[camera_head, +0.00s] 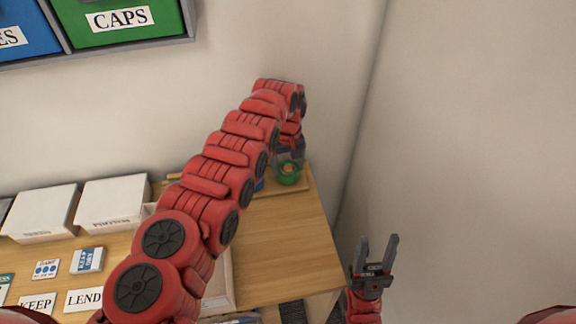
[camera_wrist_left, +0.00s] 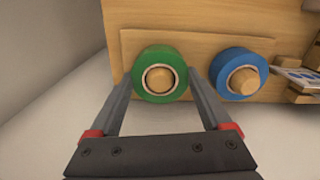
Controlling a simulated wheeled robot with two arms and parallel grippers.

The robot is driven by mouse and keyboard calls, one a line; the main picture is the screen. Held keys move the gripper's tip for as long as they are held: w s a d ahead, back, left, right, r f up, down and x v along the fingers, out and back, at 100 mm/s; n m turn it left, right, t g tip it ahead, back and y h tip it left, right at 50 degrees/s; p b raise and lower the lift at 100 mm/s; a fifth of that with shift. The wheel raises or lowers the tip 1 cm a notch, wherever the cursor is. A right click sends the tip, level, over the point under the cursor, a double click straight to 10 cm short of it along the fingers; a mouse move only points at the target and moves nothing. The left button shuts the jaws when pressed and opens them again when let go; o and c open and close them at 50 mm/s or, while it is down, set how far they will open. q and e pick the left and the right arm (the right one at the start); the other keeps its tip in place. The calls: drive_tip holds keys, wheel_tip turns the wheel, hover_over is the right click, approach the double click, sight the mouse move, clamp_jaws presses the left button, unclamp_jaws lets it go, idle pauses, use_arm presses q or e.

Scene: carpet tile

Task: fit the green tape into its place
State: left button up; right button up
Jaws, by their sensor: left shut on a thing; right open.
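The green tape (camera_wrist_left: 143,82), a ring with a pale core, is between the fingers of my left gripper (camera_wrist_left: 160,80), which is shut on it. A round wooden peg end (camera_wrist_left: 159,77) shows in its hole; I cannot tell how far down the peg the ring sits. In the head view the green tape (camera_head: 288,178) is at the table's far right corner, under my left gripper (camera_head: 289,158). The blue tape (camera_wrist_left: 222,76) sits around another wooden peg beside it. My right gripper (camera_head: 377,256) is open and empty, right of the table.
The pegs stand on a wooden board (camera_wrist_left: 200,45) on the table (camera_head: 285,245). White boxes (camera_head: 110,203), small cards and KEEP (camera_head: 38,304) and LEND (camera_head: 86,299) labels are at the left. Walls close in behind and right. A CAPS bin (camera_head: 120,20) hangs above.

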use_arm(q)
drive_tip(key=shift+f, duration=0.2)
drive_tip(key=shift+f+b, duration=0.25)
drive_tip(key=shift+b, duration=0.2)
drive_tip(key=o, duration=1.2)
wheel_tip(320, 180, up, 17)
drive_tip(key=shift+r+p, duration=0.2)
drive_tip(key=shift+p, duration=0.65)
